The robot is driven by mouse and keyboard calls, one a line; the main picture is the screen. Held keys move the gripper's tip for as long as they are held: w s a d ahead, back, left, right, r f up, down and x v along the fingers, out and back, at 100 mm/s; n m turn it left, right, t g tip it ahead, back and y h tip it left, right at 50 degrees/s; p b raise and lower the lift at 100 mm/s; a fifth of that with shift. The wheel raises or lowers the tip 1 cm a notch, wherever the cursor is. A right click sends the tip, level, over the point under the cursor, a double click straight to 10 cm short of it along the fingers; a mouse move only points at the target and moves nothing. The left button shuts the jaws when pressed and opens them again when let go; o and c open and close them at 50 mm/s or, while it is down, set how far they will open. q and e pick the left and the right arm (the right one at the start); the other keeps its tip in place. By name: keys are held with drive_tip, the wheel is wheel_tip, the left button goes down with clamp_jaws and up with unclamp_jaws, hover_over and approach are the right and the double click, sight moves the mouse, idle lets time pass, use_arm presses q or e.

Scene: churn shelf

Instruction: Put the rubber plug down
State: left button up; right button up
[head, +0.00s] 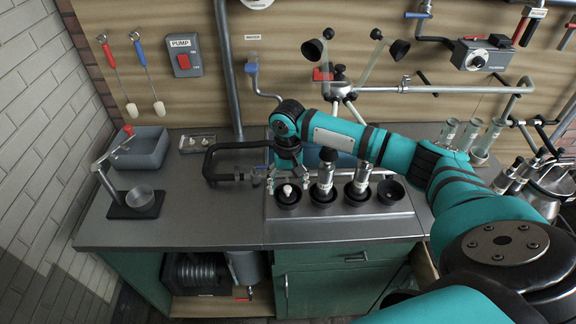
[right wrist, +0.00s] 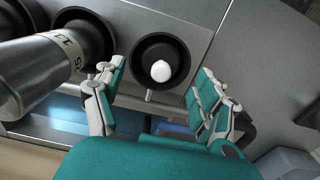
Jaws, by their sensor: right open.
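A white rounded piece, which seems to be the rubber plug (head: 287,190), sits in the leftmost black cup (head: 289,199) of the metal holder (head: 340,228). My right gripper (head: 289,181) points down over this cup. Its fingers are open and apart from the white piece, one on each side, as the right wrist view (right wrist: 155,82) shows. My left gripper is in no view.
Two upright metal-capped bottles (head: 326,173) stand in the neighbouring cups, close to my right fingers. The rightmost cup (head: 390,191) is empty. A black bent hose (head: 212,160) lies left of my gripper.

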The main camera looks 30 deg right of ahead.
sight(288, 188)
wheel_tip(288, 188, up, 10)
drive_tip(key=b, duration=0.1)
drive_tip(key=shift+b, duration=0.3)
idle(1.0)
